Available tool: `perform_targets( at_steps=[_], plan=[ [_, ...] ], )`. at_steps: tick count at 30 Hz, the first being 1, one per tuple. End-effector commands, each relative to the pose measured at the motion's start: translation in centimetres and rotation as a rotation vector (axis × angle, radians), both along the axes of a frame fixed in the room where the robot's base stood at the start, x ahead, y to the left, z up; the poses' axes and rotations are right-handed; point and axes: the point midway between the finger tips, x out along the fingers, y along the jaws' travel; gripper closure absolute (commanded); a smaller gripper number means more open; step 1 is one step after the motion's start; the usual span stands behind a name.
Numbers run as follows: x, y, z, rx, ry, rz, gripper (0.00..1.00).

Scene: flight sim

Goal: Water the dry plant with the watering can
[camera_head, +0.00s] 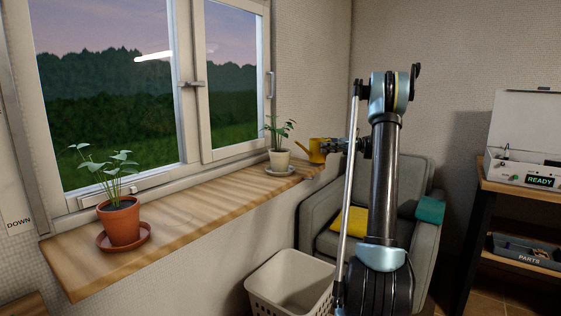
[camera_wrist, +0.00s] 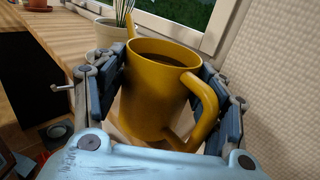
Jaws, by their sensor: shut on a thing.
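A yellow watering can (camera_head: 317,150) is at the far right end of the wooden sill. My gripper (camera_head: 338,146) comes at it from the right. In the wrist view, my gripper (camera_wrist: 165,78) has its fingers on both sides of the can (camera_wrist: 160,95), shut on its body. The can is upright, its handle to the right and its spout toward the plant beyond. I cannot tell whether its base touches the sill. A plant in a cream pot (camera_head: 279,159) stands on a saucer just left of the can. Another plant in a terracotta pot (camera_head: 121,222) stands nearer. Which plant is dry is unclear.
The wooden sill (camera_head: 190,212) is clear between the two pots. The window frame (camera_head: 187,90) runs behind it. A grey armchair (camera_head: 325,205) and a white basket (camera_head: 290,285) stand below. A shelf (camera_head: 515,190) with a READY box is at right.

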Motion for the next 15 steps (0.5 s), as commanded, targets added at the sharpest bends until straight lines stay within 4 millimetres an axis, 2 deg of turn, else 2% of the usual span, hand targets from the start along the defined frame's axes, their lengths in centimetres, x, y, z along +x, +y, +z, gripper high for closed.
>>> perform_targets(
  at_steps=[8, 15],
  plan=[
    [0.0, 0.1, 0.2, 0.003, 0.001, 0.000, 0.79],
    [0.0, 0.1, 1.8, 0.003, 0.001, -0.001, 0.79]
  ],
)
